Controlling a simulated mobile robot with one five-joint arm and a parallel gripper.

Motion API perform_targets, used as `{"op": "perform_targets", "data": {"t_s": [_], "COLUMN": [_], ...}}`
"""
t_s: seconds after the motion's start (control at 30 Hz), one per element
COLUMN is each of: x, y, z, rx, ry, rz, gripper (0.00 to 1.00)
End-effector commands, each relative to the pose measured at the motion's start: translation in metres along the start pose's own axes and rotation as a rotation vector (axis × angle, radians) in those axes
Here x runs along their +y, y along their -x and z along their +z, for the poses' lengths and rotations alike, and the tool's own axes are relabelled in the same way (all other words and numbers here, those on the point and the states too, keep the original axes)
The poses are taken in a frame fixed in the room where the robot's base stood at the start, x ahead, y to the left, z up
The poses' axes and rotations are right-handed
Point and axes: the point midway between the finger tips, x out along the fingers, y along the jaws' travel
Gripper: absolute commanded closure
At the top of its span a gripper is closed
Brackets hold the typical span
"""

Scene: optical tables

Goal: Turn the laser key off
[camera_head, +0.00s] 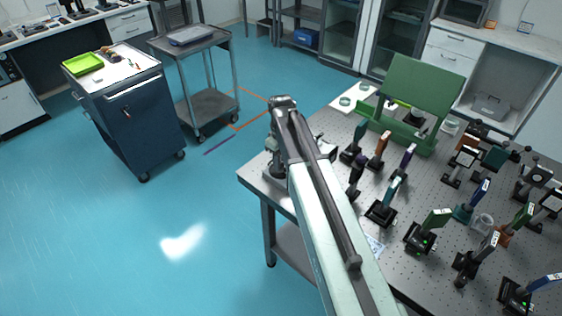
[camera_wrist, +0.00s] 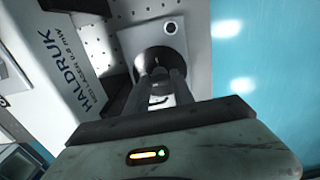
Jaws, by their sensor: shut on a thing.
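The laser box (camera_wrist: 62,62) is at the left of the wrist view, white with dark HALDRUK lettering. Beside it is a grey plate (camera_wrist: 180,42) with a dark round fitting (camera_wrist: 145,60). My gripper (camera_wrist: 161,78) reaches over this plate, its dark fingers close together at the fitting. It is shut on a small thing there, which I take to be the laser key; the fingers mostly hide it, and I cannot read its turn. In the head view my arm ends at the near left corner of the optical table (camera_head: 255,180), and my fingertips cannot be made out.
Several optic mounts (camera_head: 383,210) stand on the perforated tabletop to the right of my arm. A green panelled box (camera_head: 420,90) stands behind them. A dark tool cart (camera_head: 140,120) and a grey trolley (camera_head: 208,105) stand left, with free blue floor between cart and table.

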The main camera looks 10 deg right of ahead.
Motion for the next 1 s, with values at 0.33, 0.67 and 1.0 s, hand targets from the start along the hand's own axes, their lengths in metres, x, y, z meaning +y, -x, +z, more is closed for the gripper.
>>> {"op": "perform_targets", "data": {"t_s": [0.33,0.67,1.0], "x": [0.000,0.000,0.000], "y": [0.000,0.023,0.079], "z": [0.000,0.000,0.000], "rx": [0.000,0.000,0.000], "ry": [0.000,0.000,0.000], "rz": [0.001,0.001,0.001], "gripper": [0.49,0.49,0.49]}}
